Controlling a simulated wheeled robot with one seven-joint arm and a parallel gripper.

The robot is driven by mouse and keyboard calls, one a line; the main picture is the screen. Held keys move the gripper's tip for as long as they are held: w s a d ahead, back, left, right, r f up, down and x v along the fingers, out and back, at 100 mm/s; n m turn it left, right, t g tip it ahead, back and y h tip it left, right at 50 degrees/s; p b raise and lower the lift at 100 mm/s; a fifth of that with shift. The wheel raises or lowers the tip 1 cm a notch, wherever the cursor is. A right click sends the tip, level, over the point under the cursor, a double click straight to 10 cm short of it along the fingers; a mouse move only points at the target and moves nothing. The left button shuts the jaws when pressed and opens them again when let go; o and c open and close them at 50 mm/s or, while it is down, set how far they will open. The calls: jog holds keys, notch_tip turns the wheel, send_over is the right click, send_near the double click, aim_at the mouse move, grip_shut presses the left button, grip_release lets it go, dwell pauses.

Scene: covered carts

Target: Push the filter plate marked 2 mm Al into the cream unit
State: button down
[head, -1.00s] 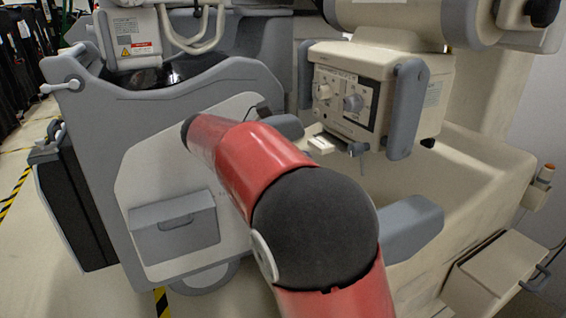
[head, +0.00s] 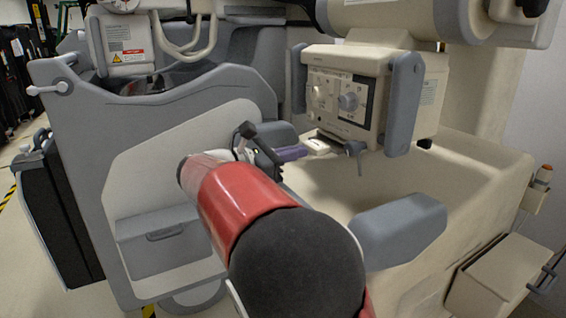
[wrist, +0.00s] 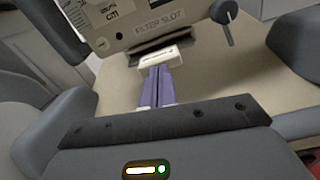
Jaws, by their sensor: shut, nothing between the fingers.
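The cream unit (head: 335,90) has a dial panel on its front and, in the wrist view, a dark slot under the words FILTER SLOT (wrist: 162,44). The pale filter plate (head: 317,146) sticks out of the slot at the bottom of that face. Its outer edge (wrist: 167,61) carries small print that I cannot read. My gripper (head: 304,151) is shut and empty. In the wrist view its purple fingers (wrist: 159,69) point at the plate's outer edge, lined up with it. The tips are right at that edge; I cannot tell whether they touch.
A dark lever (head: 356,149) hangs just right of the plate. Grey handles (head: 402,105) flank the panel. A grey padded arm (head: 395,230) stands in front of the cream basin. A grey covered cart (head: 160,130) is close on the left.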

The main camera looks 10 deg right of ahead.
aim_at(318, 145)
jog(key=shift+w+d, duration=0.1)
jog(key=shift+d, duration=0.15)
jog(key=shift+x, duration=1.05)
dwell(0.4)
jog(key=shift+a+p, duration=0.1)
jog(key=shift+p, duration=0.25)
